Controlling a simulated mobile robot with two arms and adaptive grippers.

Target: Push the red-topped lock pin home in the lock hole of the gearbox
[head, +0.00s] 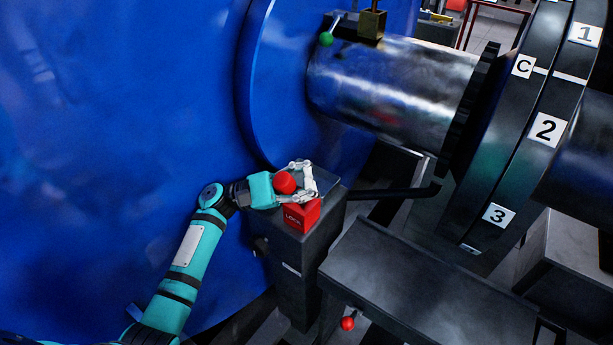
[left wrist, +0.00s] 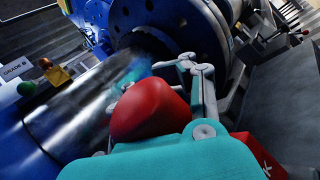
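The red-topped lock pin shows by its round red top (head: 285,182) in the head view, and large in the left wrist view (left wrist: 150,108). My left gripper (head: 308,190) has its grey fingers around the pin, just beyond and below the red top, and looks shut on it. The pin's shaft is hidden. A red block marked LOCK (head: 299,218) sits on the dark grey housing (head: 290,265), close below the gripper. The lock hole is hidden, so I cannot tell whether the pin's tip is in it. My right gripper is not in view.
A huge blue casing (head: 120,100) stands behind my left arm. A shiny shaft (head: 400,85) runs to a dark numbered flange (head: 520,130) on the right. A dark flat table (head: 420,290) lies right of the housing. A red-knobbed lever (head: 348,323) stands below.

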